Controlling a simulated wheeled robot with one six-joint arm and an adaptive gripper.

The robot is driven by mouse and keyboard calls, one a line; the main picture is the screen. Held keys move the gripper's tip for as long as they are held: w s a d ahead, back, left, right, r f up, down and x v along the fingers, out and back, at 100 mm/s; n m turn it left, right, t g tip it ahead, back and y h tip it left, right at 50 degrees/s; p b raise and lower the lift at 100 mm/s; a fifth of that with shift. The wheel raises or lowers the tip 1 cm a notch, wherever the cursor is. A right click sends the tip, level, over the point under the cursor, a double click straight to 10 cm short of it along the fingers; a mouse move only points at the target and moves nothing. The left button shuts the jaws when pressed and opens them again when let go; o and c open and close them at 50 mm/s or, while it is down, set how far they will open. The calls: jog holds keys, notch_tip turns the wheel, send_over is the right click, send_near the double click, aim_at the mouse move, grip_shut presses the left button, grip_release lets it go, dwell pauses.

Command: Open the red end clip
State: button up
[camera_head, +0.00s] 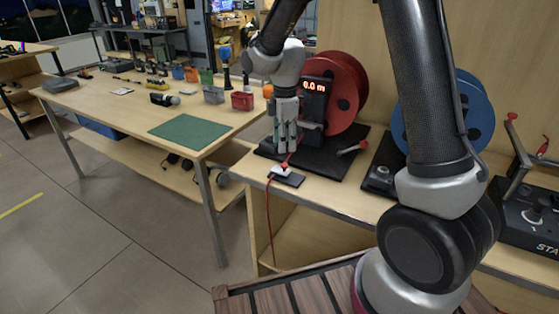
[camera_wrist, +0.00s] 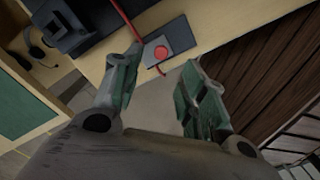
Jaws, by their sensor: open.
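The red end clip (camera_head: 283,169) is a small light block with a red round knob on top, on a dark plate (camera_head: 290,180) at the front edge of the bench. A red line runs through it and hangs down over the bench edge. In the wrist view the clip's red knob (camera_wrist: 161,53) lies beyond and between my fingertips. My gripper (camera_head: 286,143) points down just above the clip, and it also shows in the wrist view (camera_wrist: 163,65). It is open and nothing is between its fingers. I cannot tell whether the clip is open or shut.
A red reel (camera_head: 345,90) with a display reading 0.0 m stands on a black base just behind my gripper. A blue reel (camera_head: 473,112) stands to the right. A table with a green mat (camera_head: 190,132) and small tools is at left. Open floor lies in front.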

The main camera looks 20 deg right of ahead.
aim_at(284, 164)
notch_tip(284, 164, down, 8)
jog(key=shift+r, duration=0.1)
dwell(0.4)
grip_shut()
